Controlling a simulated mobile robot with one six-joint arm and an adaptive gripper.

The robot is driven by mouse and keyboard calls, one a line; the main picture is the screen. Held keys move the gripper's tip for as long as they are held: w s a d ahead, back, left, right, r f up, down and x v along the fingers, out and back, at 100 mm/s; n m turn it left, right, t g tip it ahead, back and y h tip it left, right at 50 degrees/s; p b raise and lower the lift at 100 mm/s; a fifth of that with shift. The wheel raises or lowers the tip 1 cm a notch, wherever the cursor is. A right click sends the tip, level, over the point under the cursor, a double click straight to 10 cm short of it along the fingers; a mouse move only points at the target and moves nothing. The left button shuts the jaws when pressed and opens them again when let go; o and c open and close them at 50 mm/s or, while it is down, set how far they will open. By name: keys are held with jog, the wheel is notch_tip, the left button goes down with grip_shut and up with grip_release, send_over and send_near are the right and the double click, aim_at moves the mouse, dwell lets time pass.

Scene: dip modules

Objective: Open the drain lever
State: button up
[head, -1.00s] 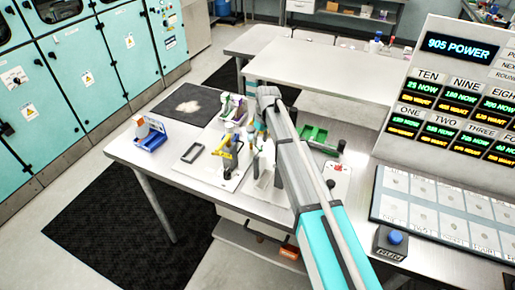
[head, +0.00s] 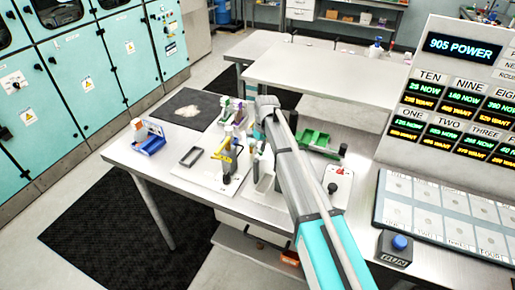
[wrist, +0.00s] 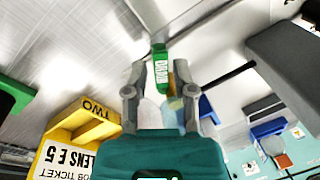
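A green lever tag (wrist: 160,70) marked DRAIN stands in the wrist view just beyond and between the tips of my gripper (wrist: 162,72). My gripper's two grey fingers are spread, with visible gaps on both sides of the tag, and neither finger clearly touches it. A pale, partly yellow piece shows behind the fingers, but I cannot tell what it is. In the head view my arm runs over the bench, and its end hides the gripper and the drain lever.
A yellow holder (wrist: 68,135) marked TWO stands left of my gripper. The bench (head: 150,160) also carries a blue bin (head: 149,145), a black tray (head: 190,157), a yellow-handled stand (head: 226,158) and a green rack (head: 318,142). A RUN button (head: 399,243) sits at right.

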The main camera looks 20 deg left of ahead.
grip_shut()
jog(key=shift+w, duration=0.1)
jog(key=shift+w+n+h, duration=0.15)
jog(key=shift+w+n, duration=0.2)
jog(key=shift+n, duration=0.7)
jog(key=shift+w+n+h, duration=0.15)
jog(key=shift+w+n, duration=0.15)
jog(key=shift+n, duration=0.75)
jog(key=shift+o, duration=2.1)
grip_release()
